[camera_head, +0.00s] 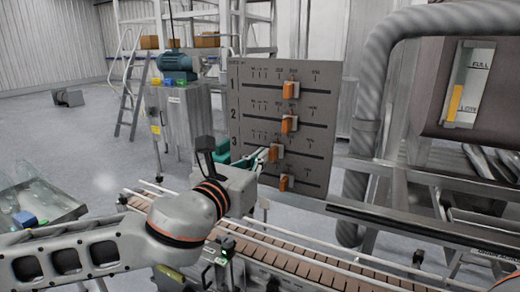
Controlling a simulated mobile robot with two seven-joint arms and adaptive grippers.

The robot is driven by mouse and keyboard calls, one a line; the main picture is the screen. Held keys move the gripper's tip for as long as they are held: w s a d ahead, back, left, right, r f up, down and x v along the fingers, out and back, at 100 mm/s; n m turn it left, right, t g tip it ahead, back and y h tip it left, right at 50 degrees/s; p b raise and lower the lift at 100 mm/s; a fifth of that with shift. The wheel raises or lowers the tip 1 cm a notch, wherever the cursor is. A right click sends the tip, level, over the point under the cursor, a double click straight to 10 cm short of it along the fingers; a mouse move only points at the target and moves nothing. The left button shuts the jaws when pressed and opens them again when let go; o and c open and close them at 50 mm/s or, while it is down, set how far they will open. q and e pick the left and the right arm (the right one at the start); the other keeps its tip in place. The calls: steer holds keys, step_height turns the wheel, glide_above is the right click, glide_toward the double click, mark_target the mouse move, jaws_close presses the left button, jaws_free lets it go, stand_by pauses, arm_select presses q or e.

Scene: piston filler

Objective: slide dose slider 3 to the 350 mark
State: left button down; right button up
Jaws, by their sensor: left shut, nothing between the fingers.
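A grey dose panel (320,112) stands upright in the middle, with several slots one above the other and printed scales. The row numbers 1, 2 and 3 show on its left edge. The orange knob of dose slider 3 (276,153) is in the third slot, left of the middle. My left gripper (264,158) is shut, its fingertips just left of that knob; I cannot tell whether they touch. The scale marks are too small to read, so the 350 mark cannot be picked out. My right gripper is out of view.
Other orange knobs are slider 1 (291,90), slider 2 (289,124) and the lowest knob (287,183). A conveyor (300,262) runs below the panel. A thick grey pipe (376,90) stands to its right. A bin of bottles (40,205) is at left.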

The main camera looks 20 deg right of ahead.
arm_select(q)
steer(key=shift+s+d, duration=0.15)
steer(key=shift+s, duration=0.1)
steer(key=shift+s+d, duration=0.6)
steer(key=shift+s, duration=0.1)
steer(key=shift+w, duration=0.1)
steer(key=shift+w+a, duration=0.55)
steer(key=v, duration=0.8)
stand_by(0.3)
stand_by(0.4)
